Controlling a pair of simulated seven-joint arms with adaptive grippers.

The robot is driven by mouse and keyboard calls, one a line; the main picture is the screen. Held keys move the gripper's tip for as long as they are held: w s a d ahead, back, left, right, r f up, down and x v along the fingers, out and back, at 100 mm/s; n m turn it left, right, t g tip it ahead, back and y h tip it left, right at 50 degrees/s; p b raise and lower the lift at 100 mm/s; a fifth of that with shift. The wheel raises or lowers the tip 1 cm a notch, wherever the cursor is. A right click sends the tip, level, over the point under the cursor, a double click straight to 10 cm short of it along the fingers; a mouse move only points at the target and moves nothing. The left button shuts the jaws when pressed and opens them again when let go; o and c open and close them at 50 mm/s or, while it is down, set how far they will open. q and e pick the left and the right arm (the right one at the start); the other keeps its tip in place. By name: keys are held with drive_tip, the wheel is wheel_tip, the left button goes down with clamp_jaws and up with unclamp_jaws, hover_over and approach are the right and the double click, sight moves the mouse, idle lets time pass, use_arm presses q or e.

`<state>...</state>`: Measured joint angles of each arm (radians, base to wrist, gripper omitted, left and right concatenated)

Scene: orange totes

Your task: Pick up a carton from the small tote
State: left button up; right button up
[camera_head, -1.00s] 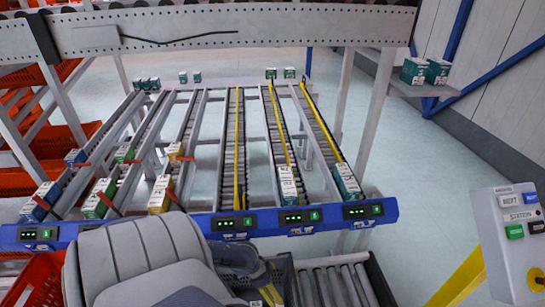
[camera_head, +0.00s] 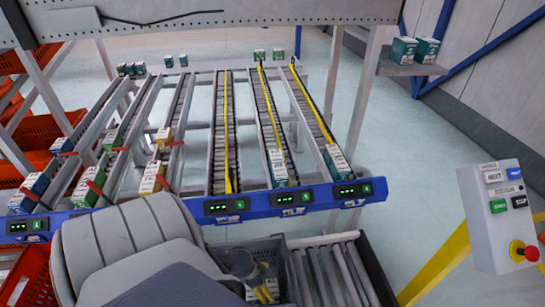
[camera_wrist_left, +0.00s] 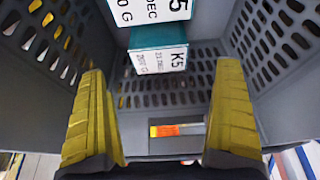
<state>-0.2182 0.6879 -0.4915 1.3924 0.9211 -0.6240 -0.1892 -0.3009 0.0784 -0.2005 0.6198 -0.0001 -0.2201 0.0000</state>
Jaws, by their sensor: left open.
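The small tote (camera_head: 252,245) is a dark grey crate with slotted walls at the bottom centre of the head view, partly covered by my left arm. Its slotted wall (camera_wrist_left: 283,50) also surrounds the left wrist view. Inside it, a teal and white carton (camera_wrist_left: 158,50) marked K5 lies ahead of the fingers. A second carton (camera_wrist_left: 150,10) is cut off by the top edge of that view. My left gripper (camera_head: 264,292) reaches down into the tote. Its yellow fingers (camera_wrist_left: 163,90) are wide apart with nothing between them. My right gripper is not in view.
Sloped lanes (camera_head: 225,130) hold several cartons behind a blue rail (camera_head: 262,204) with green displays. A roller conveyor (camera_head: 335,275) lies right of the tote. A red tote (camera_head: 28,278) stands at lower left, a button box (camera_head: 492,230) at right.

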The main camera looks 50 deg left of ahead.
use_arm(q)
drive_tip(key=shift+x, duration=3.65)
drive_tip(key=shift+d, duration=0.1)
drive_tip(key=c, duration=1.3)
drive_tip(key=shift+r, duration=0.1)
drive_tip(key=shift+c, duration=0.5)
drive_tip(key=shift+r, duration=0.1)
